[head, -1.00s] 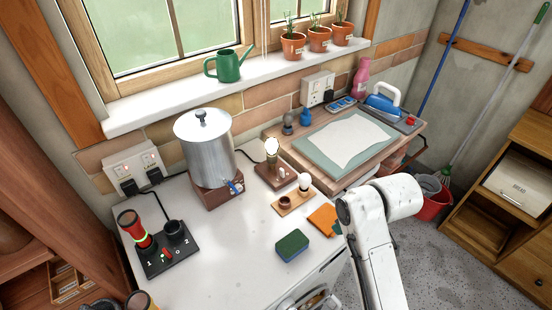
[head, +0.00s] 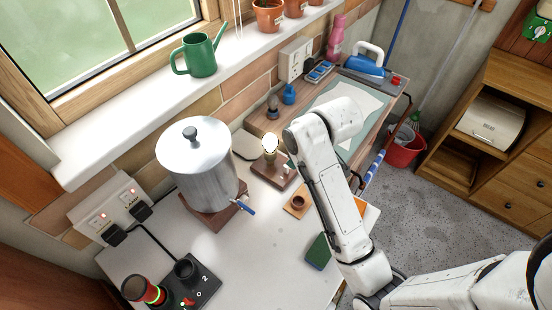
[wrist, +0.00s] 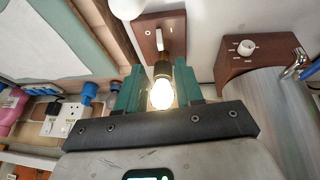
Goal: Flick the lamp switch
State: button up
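The lamp has a brown wooden base (head: 279,176) and an upright bulb (head: 270,146) in the head view, between the metal pot and my arm. In the wrist view the bulb (wrist: 161,94) glows brightly. A pale switch lever (wrist: 159,40) stands on the lamp base (wrist: 174,27), beyond the bulb. My gripper (wrist: 159,88) is open, with its two green fingers apart. The bulb shows between them; I cannot tell whether they touch it. In the head view my arm hides the gripper.
A metal pot (head: 194,165) with a blue-handled tap stands left of the lamp. A wooden holder (head: 296,204) and a green sponge (head: 318,251) lie near my arm. Worktop between is clear.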

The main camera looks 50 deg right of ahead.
aim_at(287, 167)
jog(key=p+x, duration=0.1)
jog(key=x, duration=0.9)
jog(key=shift+w+f, duration=0.2)
jog(key=shift+f, duration=0.05)
jog(key=shift+c, duration=0.4)
grip_shut()
